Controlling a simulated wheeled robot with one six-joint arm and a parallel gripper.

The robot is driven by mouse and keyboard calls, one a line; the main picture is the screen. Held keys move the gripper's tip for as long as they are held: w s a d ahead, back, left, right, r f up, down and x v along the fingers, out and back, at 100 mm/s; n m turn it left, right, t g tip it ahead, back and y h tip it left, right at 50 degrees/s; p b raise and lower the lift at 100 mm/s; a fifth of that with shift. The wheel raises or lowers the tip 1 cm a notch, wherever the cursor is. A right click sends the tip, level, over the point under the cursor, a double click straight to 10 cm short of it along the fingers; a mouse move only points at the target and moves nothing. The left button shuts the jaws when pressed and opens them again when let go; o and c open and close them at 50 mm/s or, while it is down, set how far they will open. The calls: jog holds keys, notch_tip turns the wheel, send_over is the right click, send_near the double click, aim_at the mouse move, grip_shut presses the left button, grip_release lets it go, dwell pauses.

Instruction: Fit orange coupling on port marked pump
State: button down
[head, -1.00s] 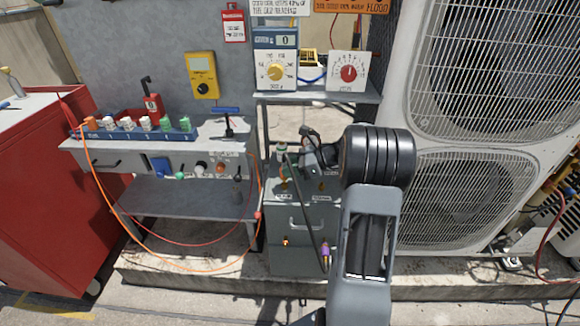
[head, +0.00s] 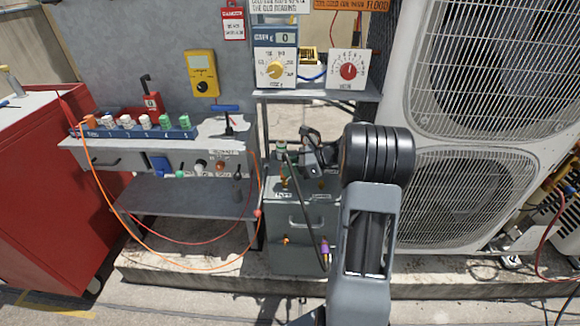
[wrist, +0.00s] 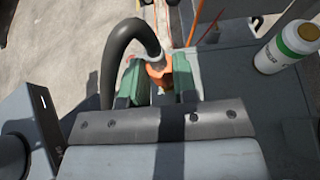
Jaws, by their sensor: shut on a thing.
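My gripper (wrist: 160,82) has green-padded fingers and is shut on the orange coupling (wrist: 158,73). A black hose (wrist: 113,55) arches from the coupling to the left in the wrist view. In the head view my gripper (head: 295,168) is over the top of the grey cabinet (head: 305,225), and the hose hangs down its front. Small brass ports (head: 322,184) stand on the cabinet top behind small labels. The labels are too small to read, so I cannot tell which port is marked pump. The coupling's lower end is hidden, and I cannot tell whether it touches a port.
A white and green canister (wrist: 288,47) stands right of the gripper in the wrist view. A grey workbench (head: 200,145) with a row of coloured fittings is at left. The large condenser unit (head: 470,120) is close on the right. A shelf (head: 320,95) with meters is above.

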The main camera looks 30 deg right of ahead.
jog(key=shift+f, duration=1.15)
dwell(1.3)
jog(key=c, duration=0.8)
grip_release()
jog(key=shift+r, duration=0.1)
notch_tip(320, 180, up, 7)
jog(key=p, duration=0.7)
jog(key=shift+r, duration=0.15)
